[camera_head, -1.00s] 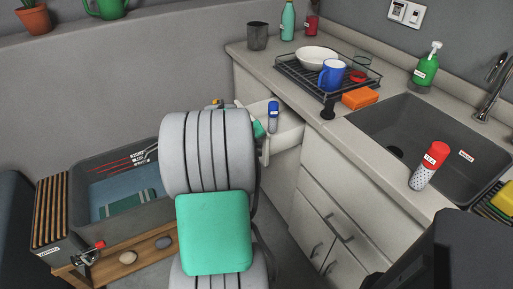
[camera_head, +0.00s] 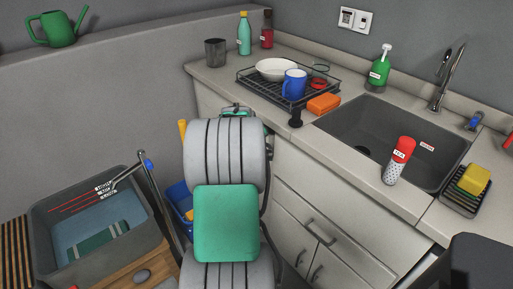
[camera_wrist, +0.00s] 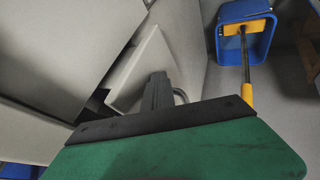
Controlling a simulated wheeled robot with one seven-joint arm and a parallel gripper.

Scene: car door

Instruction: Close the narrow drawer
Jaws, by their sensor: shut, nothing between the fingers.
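In the wrist view, a pale panel (camera_wrist: 138,68), which looks like the narrow drawer's front, stands out from the cabinet face. A dark gap shows at its left side. My gripper (camera_wrist: 157,82) is shut and empty, with its fingertips in front of this panel. I cannot tell whether they touch it. A curved grey piece beside the fingers, perhaps the drawer handle (camera_wrist: 181,96), is partly hidden by my gripper. In the head view my own arm hides the drawer and my gripper.
The counter (camera_head: 330,150) holds a dish rack (camera_head: 258,88), a sink (camera_head: 370,140) and a red-capped shaker (camera_head: 398,160). A lower cabinet handle (camera_head: 319,232) is to the right. A blue bucket (camera_wrist: 241,40) with a yellow-handled tool stands on the floor. A grey tub (camera_head: 45,235) is at left.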

